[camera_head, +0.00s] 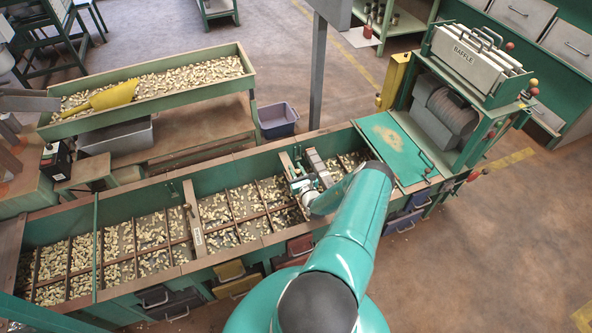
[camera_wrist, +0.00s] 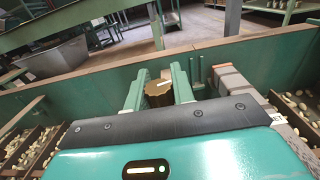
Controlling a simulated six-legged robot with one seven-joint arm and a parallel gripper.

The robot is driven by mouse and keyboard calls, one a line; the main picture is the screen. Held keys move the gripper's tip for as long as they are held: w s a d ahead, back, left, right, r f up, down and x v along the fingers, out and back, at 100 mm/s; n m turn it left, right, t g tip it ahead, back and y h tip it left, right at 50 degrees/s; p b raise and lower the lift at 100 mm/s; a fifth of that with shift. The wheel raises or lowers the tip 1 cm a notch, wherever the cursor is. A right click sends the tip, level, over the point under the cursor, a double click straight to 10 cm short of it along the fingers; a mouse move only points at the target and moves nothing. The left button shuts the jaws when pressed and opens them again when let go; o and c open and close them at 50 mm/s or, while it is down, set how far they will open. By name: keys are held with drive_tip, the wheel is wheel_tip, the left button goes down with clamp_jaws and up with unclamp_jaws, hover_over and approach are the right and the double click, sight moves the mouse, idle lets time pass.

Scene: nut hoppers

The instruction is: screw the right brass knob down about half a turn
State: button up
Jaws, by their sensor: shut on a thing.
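The brass knob (camera_wrist: 158,95) is a ribbed dark-gold cylinder with a pale mark on its top. In the wrist view it stands upright between the two teal fingers of my gripper (camera_wrist: 159,93), one finger on each side. My gripper is shut on it. In the head view my gripper (camera_head: 302,187) is at the right part of the long green hopper trough (camera_head: 175,196), and the knob cannot be made out there. No second brass knob can be told for sure.
A grey block stack (camera_wrist: 236,86) stands close to the right of my fingers. Nuts lie in divided bays on both sides. A green machine marked BAFFLE (camera_head: 466,60) stands at the trough's right end. A second nut trough (camera_head: 150,103) with a yellow scoop (camera_head: 112,97) lies behind.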

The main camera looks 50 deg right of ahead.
drive_tip(key=shift+s+d+m+g+h, duration=0.15)
drive_tip(key=shift+m+g+h, duration=1.4)
drive_tip(key=shift+h, duration=0.45)
drive_tip(key=o, duration=1)
drive_tip(key=v, duration=1.2)
